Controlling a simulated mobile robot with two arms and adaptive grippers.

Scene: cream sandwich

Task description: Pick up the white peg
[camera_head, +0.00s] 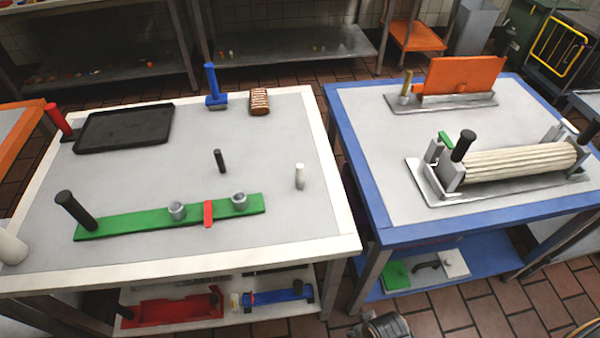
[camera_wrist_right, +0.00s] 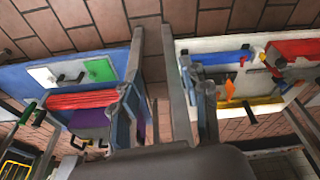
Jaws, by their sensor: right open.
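That view faces lower shelves and the tiled floor; the white peg does not show there. A dark part at the bottom edge of the head view looks like my right gripper, below and in front of the table, well away from the peg. My left gripper is not in view.
A black peg (camera_head: 220,161) stands left of the white peg. A green board (camera_head: 150,221) with metal cups lies in front. A black tray (camera_head: 124,128), blue tool (camera_head: 213,88) and brown block (camera_head: 259,102) are behind. A blue-edged table (camera_head: 385,215) with a roller (camera_head: 520,162) stands right.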

